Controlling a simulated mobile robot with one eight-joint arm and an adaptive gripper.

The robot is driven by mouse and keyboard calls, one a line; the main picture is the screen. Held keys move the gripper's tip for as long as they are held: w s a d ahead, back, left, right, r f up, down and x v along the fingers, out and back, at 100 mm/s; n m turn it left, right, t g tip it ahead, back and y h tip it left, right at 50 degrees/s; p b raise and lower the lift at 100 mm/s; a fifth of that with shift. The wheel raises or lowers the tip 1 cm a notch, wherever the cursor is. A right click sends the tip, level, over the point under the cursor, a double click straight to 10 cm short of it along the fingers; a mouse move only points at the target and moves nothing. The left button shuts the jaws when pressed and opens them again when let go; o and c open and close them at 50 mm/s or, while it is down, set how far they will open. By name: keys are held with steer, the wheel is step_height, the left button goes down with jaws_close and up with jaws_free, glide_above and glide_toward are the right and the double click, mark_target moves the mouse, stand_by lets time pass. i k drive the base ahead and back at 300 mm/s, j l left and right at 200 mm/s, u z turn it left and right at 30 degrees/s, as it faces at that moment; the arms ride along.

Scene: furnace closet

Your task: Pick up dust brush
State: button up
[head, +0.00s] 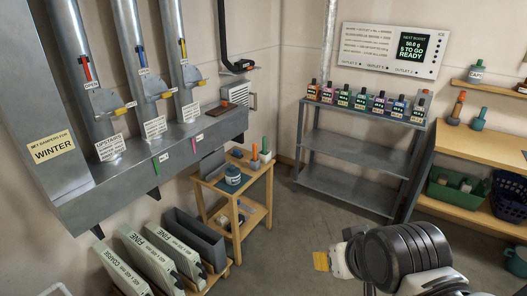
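I cannot surely pick out the dust brush. On a small wooden stand (252,222) left of centre are two upright handled things that may be brushes: one with an orange handle (254,153) and one with a green handle (265,147). Similar things stand on the right-hand shelf, one with an orange handle (458,106) and one teal (479,117). My gripper (334,261) is low at the right, in front of the floor and well apart from the stand. A small yellow piece (320,261) shows at its tip; I cannot tell whether it is held. Its fingers are not clear.
A grey metal rack (352,147) with several small bottles on top stands at the back. Several filter boxes (160,257) lean at lower left, below a grey duct (170,140). A wooden bench (470,145) with bins is at right. Floor between stand and rack is clear.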

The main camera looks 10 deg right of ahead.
mark_target(265, 153)
steer(key=i+l, duration=0.15)
steer(key=i, duration=0.35)
steer(key=i+l+u, duration=0.15)
steer(key=i, duration=0.3)
steer(key=i+l, duration=0.15)
steer(key=i, duration=0.35)
steer(key=i+l+u, duration=0.15)
steer(key=i, duration=0.3)
steer(key=i+l, duration=0.25)
steer(key=i, duration=0.25)
steer(key=i+l+u, duration=0.15)
steer(key=i, duration=0.3)
steer(key=l, duration=0.1)
